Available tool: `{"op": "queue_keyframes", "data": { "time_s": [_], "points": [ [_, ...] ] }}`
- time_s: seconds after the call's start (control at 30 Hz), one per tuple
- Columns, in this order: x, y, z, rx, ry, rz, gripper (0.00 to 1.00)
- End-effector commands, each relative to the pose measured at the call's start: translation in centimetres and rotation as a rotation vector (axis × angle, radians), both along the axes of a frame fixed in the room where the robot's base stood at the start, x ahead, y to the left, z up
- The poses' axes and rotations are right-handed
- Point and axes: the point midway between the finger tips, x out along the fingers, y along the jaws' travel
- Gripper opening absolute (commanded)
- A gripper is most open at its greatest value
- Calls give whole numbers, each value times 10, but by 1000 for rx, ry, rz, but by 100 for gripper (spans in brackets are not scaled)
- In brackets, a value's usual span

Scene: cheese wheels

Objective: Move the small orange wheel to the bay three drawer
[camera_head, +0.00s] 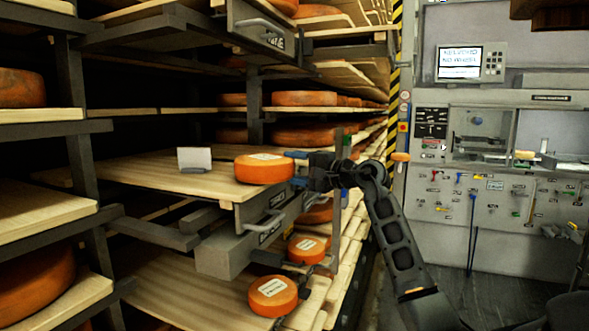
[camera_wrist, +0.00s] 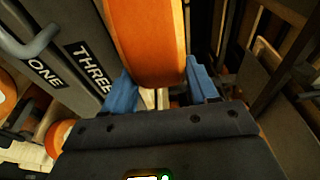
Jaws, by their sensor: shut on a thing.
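The small orange wheel (camera_head: 264,169) has a pale label on top and is at the front right end of the wooden board of a pulled-out drawer (camera_head: 262,225). In the wrist view the wheel (camera_wrist: 148,40) sits between the blue fingers of my gripper (camera_wrist: 165,92), which is shut on it. My gripper (camera_head: 300,170) reaches in from the right in the head view. The wrist view shows a grey front labelled THREE (camera_wrist: 88,68) beside the wheel, with ONE further left. I cannot tell whether the wheel rests on the board or is just above it.
A white card (camera_head: 194,159) stands on the same board, left of the wheel. Two labelled orange wheels, one (camera_head: 273,296) lower front and one (camera_head: 306,248) behind it, lie below. Shelves with more wheels fill the left. A grey machine panel (camera_head: 490,200) stands right.

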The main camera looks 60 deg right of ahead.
Motion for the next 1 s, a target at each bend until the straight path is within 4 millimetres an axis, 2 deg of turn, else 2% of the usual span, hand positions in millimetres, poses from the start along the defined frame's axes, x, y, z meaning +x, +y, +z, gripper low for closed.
{"op": "queue_keyframes", "data": {
  "time_s": [0.27, 0.3, 0.6, 0.87, 1.0],
  "points": [
    [-1, 0, 0, -3, -6, -1, 0],
    [-1, 0, 1, -3, -6, -1, 59],
    [0, 0, -1, -1, -3, 0, 88],
    [-1, 0, -5, 0, 4, 0, 88],
    [-13, 1, -5, 0, 0, -2, 88]
  ]
}}
